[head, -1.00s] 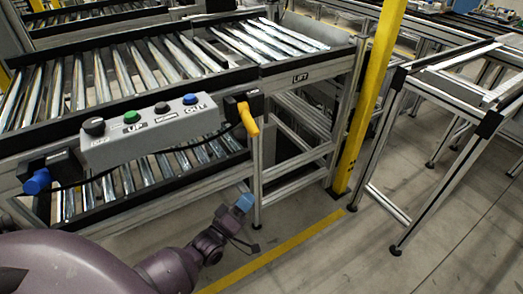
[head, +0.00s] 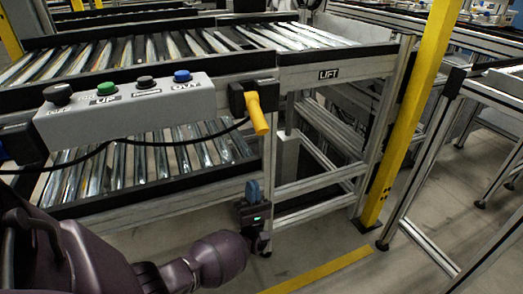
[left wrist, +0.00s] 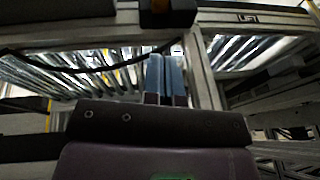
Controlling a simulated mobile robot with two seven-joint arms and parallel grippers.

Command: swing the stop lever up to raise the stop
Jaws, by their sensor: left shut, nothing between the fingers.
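A yellow lever handle (head: 258,115) hangs down, slightly tilted, from a black mount (head: 237,96) at the right end of the grey button box. No label shows on it; I take it for the stop lever. In the left wrist view the dark mount (left wrist: 168,13) with an orange part is at the top edge. My left gripper (head: 254,190), with blue fingertips, is shut and empty, below the lever in the head view and apart from it. Its fingertips point up side by side in the left wrist view (left wrist: 166,75). My right gripper is not in view.
The button box (head: 125,108) has several knobs and buttons. A black cable (head: 150,143) runs below it. Roller conveyors (head: 150,50) lie behind, with a LIFT-marked frame (head: 340,75) at right. A yellow post (head: 405,120) stands right of that. A blue handle is cut off at the left edge.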

